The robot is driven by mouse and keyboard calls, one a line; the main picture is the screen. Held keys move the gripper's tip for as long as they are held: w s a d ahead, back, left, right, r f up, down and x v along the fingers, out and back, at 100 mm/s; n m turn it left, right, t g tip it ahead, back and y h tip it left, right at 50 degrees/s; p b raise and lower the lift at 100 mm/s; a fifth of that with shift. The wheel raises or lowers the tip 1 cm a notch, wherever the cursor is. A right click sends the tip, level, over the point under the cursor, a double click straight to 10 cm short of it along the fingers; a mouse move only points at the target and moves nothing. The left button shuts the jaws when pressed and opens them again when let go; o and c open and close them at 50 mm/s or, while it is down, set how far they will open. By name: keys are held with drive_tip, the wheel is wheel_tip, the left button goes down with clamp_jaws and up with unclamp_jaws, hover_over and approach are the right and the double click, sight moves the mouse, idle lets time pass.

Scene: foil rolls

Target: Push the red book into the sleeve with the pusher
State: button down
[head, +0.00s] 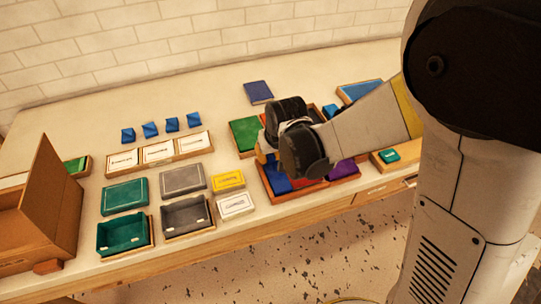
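A small strip of red (309,182), likely the red book, shows beneath my arm. It lies between a blue book (277,183) and a purple one (342,169) in an orange-rimmed tray (285,199). The end of my arm, with my gripper (267,160), hangs over the left part of this tray. Dark round joints cover most of the gripper, so its fingers and anything between them are hidden. A small tan piece shows at its left edge; I cannot tell whether it is a finger or the pusher. I cannot make out the sleeve for sure.
A green book (244,134) and a dark blue book (258,92) lie behind the arm. Teal (124,235) and grey (187,215) open boxes stand left of the tray. A brown carton (45,205) stands at far left.

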drive_tip(key=d, duration=0.2)
drive_tip(key=w+d, duration=0.1)
drive_tip(key=d, duration=0.2)
drive_tip(key=w+d, duration=0.1)
drive_tip(key=d, duration=0.1)
drive_tip(key=shift+d, duration=0.15)
drive_tip(key=c, duration=1.2)
unclamp_jaws()
drive_tip(key=shift+f, duration=0.1)
drive_tip(key=v, duration=1.2)
drive_tip(key=shift+w, duration=0.1)
